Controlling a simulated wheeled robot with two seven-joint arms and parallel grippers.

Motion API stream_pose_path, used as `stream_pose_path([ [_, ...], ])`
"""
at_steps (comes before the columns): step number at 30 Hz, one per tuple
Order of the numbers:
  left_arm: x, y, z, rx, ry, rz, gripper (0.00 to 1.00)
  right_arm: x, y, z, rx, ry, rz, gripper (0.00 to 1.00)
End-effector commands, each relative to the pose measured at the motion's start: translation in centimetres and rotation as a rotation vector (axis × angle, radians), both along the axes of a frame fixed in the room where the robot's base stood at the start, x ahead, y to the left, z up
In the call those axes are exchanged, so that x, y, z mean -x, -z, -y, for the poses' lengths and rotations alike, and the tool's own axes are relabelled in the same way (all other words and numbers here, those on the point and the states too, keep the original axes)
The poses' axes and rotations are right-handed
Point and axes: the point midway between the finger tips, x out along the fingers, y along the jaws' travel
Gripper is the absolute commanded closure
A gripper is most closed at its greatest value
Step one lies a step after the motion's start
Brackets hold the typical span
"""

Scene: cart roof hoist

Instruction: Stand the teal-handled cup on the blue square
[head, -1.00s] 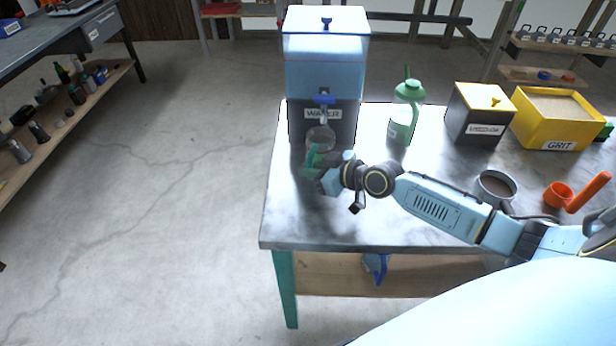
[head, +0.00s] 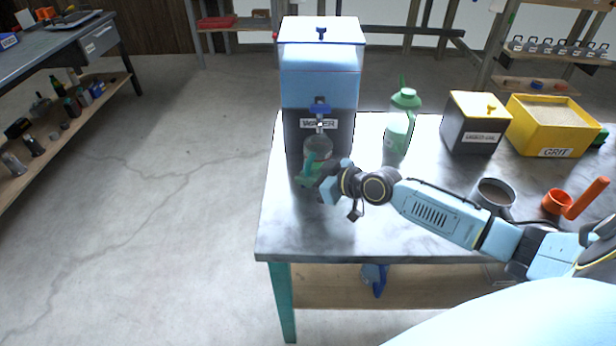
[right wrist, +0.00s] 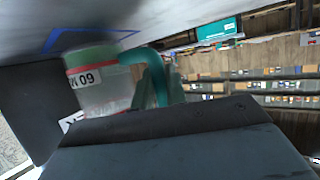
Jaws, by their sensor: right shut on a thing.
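The clear cup (head: 318,148) with a teal handle (head: 309,164) is in front of the water dispenser, just below its blue tap. My right gripper (head: 322,181) is shut on the cup at its handle. In the right wrist view the cup (right wrist: 100,95) shows a white label and a green band, and the teal handle (right wrist: 148,62) runs into my gripper. Part of a blue outline (right wrist: 75,32) on the tabletop shows there beside the cup. I cannot tell whether the cup touches the table. My left gripper is out of view.
The water dispenser (head: 320,90) stands at the table's back left. A green-lidded bottle (head: 399,130), black-and-yellow box (head: 474,125), yellow grit bin (head: 555,122), grey mug (head: 494,192) and orange scoop (head: 558,201) stand to the right. The front left tabletop (head: 300,230) is clear.

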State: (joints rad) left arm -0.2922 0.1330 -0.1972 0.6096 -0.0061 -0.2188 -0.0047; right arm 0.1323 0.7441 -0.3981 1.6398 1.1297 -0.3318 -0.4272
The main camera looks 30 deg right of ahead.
Motion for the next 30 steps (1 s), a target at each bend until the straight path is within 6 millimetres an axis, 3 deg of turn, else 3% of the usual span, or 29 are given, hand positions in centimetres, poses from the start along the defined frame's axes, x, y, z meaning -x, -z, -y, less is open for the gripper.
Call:
stream_pose_path([
  [10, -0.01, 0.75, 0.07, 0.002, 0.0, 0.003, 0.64, -0.04, 0.72, 0.02, 0.002, 0.0, 0.002, 1.0],
  [11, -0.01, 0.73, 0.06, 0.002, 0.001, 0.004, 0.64, -0.03, 0.73, 0.01, 0.002, 0.0, 0.002, 0.85],
  [17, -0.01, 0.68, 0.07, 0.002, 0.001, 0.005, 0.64, -0.03, 0.7, 0.01, 0.0, 0.0, 0.001, 0.61],
  [30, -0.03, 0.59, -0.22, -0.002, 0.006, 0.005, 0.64, 0.46, 0.67, 0.29, 0.003, 0.001, -0.002, 0.61],
])
